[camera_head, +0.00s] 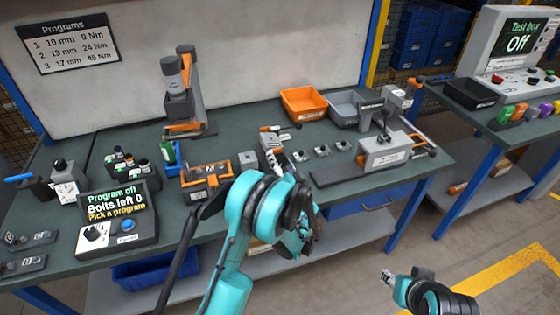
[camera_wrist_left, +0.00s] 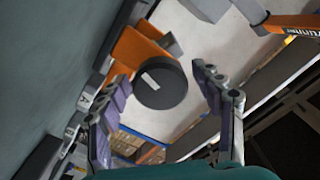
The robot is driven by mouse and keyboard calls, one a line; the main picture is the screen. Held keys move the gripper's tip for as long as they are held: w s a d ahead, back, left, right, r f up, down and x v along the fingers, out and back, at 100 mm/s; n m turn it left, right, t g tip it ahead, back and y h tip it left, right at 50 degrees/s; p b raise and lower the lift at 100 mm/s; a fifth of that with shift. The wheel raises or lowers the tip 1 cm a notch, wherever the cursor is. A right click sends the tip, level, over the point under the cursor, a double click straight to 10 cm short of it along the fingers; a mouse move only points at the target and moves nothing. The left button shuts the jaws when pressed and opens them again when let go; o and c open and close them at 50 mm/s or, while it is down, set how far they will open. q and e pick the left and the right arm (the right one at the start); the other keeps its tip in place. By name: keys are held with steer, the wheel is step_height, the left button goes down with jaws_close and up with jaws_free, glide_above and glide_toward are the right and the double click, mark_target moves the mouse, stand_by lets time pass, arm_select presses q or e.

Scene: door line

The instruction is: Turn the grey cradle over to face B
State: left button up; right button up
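The grey cradle appears to be the dark grey part in the orange frame (camera_head: 206,176) on the bench, left of my left arm in the head view. I cannot read which face is up. My left gripper (camera_head: 272,148) is above the bench to the right of this frame, partly hidden by its own arm. In the left wrist view my left gripper (camera_wrist_left: 168,95) has its fingers wide apart. A dark round knob (camera_wrist_left: 162,84) with a small pale mark shows between them, with orange parts (camera_wrist_left: 135,50) behind. No contact is clear. My right gripper (camera_head: 388,276) is low, off the bench.
An orange bin (camera_head: 303,102) and a grey bin (camera_head: 345,108) stand at the back. An orange-and-grey upright stand (camera_head: 188,95) is behind the frame. A grey clamp fixture (camera_head: 384,150) is to the right, a program box (camera_head: 115,222) to the left. Small grey blocks (camera_head: 321,151) lie between.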

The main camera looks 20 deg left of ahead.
arm_select(q)
steer(key=v, duration=0.7)
steer(key=shift+s+d, duration=0.2)
steer(key=shift+s, duration=0.05)
